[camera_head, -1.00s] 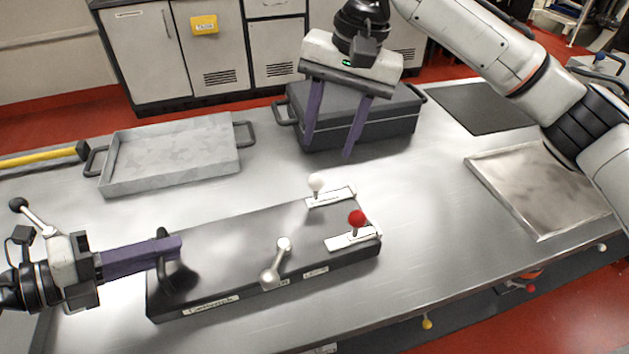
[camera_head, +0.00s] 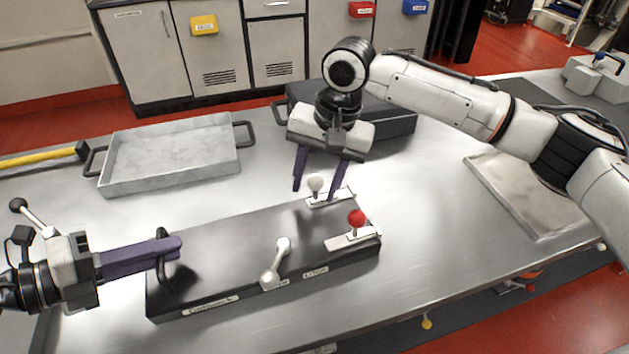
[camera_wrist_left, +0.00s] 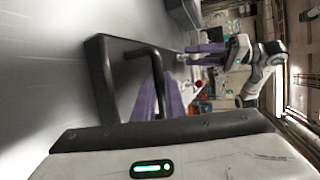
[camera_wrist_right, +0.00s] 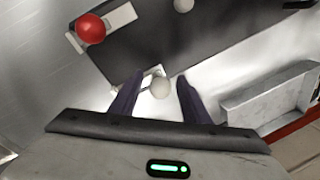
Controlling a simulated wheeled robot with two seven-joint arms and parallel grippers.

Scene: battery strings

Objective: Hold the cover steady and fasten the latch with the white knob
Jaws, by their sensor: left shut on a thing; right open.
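The dark cover (camera_head: 225,243) lies on the steel table. My left gripper (camera_head: 172,246) is shut on the black handle (camera_head: 161,276) at its left end; the handle also shows in the left wrist view (camera_wrist_left: 152,62). The latch with the white knob (camera_head: 316,183) is at the cover's far right edge. My right gripper (camera_head: 314,194) is open, its fingers on either side of the white knob. In the right wrist view the white knob (camera_wrist_right: 160,88) sits between the fingers; contact cannot be told. The red-knob latch (camera_head: 357,218) is nearer the front right corner.
A silver lever (camera_head: 275,262) stands on the cover's front part. A grey tray (camera_head: 170,157) is behind to the left. A dark case (camera_head: 395,123) stands behind my right gripper. A flat metal plate (camera_head: 530,195) lies at the right, with clear table between.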

